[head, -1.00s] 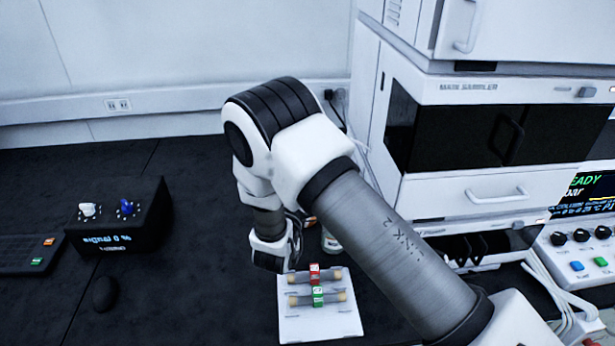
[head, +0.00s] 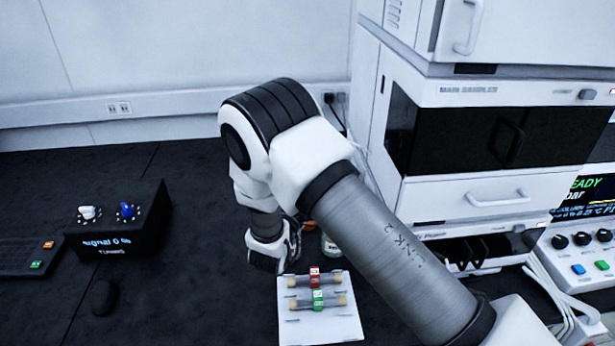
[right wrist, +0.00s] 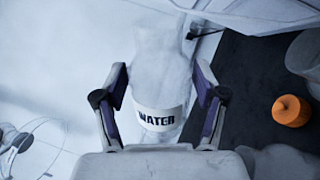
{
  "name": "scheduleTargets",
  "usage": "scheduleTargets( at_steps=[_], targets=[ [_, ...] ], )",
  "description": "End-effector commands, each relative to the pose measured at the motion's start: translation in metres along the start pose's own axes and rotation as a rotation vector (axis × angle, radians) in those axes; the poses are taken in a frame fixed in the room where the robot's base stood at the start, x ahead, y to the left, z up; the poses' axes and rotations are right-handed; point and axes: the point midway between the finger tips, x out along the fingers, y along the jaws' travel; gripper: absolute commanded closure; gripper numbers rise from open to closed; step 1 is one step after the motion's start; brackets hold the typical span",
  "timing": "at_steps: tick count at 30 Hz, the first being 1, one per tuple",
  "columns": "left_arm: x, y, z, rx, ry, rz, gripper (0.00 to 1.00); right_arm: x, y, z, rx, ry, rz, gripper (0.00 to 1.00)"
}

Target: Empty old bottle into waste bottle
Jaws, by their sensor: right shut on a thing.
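In the right wrist view my right gripper (right wrist: 161,80) is shut on a clear bottle (right wrist: 165,62) with a white label reading WATER (right wrist: 158,118). The bottle stands between the two fingers, and its upper part is faint against the pale background. In the head view my right arm reaches across the middle, and its fingers and the held bottle are hidden behind the wrist. A small bottle with a pale label (head: 331,246) shows partly beside the arm. An orange cap (right wrist: 290,110) lies to the right in the right wrist view. My left gripper is out of view.
A white tray (head: 345,328) with small columns tagged red (head: 314,277) and green (head: 318,299) lies in front of the arm. The instrument stack (head: 470,190) stands at right. A black box (head: 118,220) and a mouse (head: 104,297) are at left, with bare bench between.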

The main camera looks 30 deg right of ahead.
Motion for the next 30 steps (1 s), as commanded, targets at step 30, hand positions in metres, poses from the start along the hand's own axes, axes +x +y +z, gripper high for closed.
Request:
scheduleTargets(
  at_steps=[30],
  targets=[
    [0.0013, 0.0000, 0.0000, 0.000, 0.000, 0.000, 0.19, 0.0020, 0.0094, 0.0043, 0.196, -0.039, 0.001, 0.88]
  ],
)
